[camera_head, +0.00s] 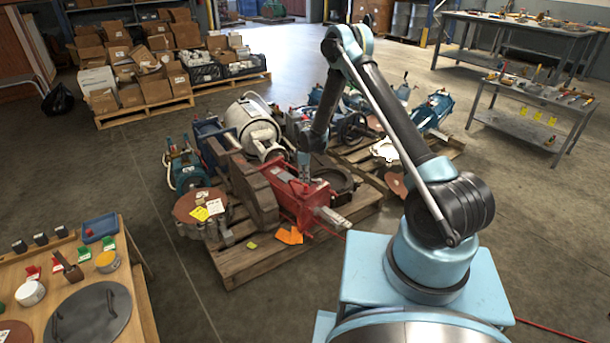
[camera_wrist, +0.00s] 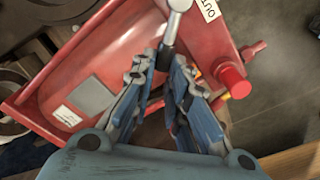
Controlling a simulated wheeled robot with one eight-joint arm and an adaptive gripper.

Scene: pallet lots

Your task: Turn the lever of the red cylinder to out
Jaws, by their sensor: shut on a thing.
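The red cylinder (camera_head: 300,198) lies on a wooden pallet, with a bare metal rod end toward the front right. In the wrist view its red body (camera_wrist: 90,70) fills the upper left. The lever (camera_wrist: 173,25) is a grey metal rod with a rounded end at the top edge. My gripper (camera_wrist: 162,62) is shut on the lever, its blue fingers on either side of the rod. A white tag (camera_wrist: 209,9) with dark letters, partly cut off, is beside the lever to the right. In the head view my gripper (camera_head: 304,172) is over the cylinder; the lever is too small to tell there.
The pallet (camera_head: 240,267) also carries a brown block (camera_head: 252,193) left of the cylinder and a white tank (camera_head: 252,125) behind. A red knob (camera_wrist: 232,80) sticks out near my right finger. Orange sheets (camera_head: 289,236) lie in front. A worktable (camera_head: 140,290) stands at lower left.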

